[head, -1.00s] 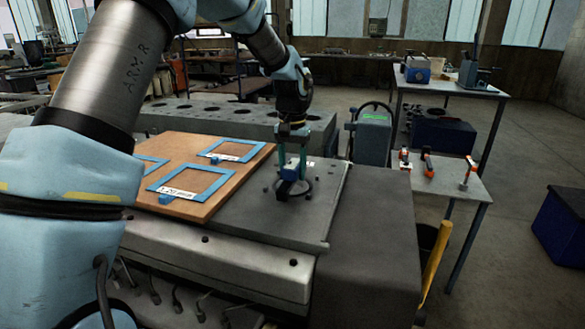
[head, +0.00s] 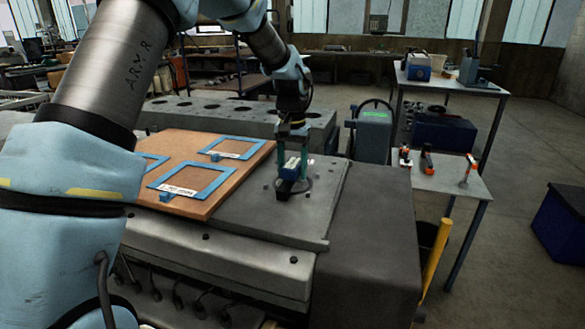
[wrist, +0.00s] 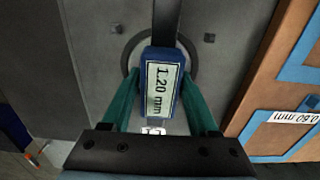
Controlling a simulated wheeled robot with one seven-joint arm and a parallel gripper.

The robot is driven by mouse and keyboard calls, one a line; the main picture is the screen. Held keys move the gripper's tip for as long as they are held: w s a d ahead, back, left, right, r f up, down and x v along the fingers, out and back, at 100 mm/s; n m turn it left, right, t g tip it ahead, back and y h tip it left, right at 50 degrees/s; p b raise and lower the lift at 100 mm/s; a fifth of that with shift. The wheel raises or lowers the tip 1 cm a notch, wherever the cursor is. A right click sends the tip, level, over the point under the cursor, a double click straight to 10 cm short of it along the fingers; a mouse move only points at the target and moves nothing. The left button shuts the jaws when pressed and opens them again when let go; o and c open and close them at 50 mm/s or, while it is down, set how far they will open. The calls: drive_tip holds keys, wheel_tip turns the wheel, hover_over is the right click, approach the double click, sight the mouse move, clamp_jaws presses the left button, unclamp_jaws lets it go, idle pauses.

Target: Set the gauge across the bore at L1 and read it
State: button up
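My gripper (wrist: 161,88) has its two teal fingers closed against the sides of a blue gauge (wrist: 162,58), whose pale face reads "1.20 mm". A dark bar (wrist: 164,18) runs from the gauge to the top of the wrist view. Below the gauge is a dark round ring (wrist: 192,50) around a bore in the grey deck; the gauge hides much of it. In the head view my gripper (head: 293,152) points down at the grey plate (head: 265,220), with the blue gauge (head: 289,170) over the bore ring (head: 305,186). I cannot tell whether the gauge touches the plate.
A grey block with several holes (head: 180,113) is behind. A side table (head: 445,182) with orange clamps stands to the right.

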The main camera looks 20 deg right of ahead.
drive_tip(key=o, duration=0.4)
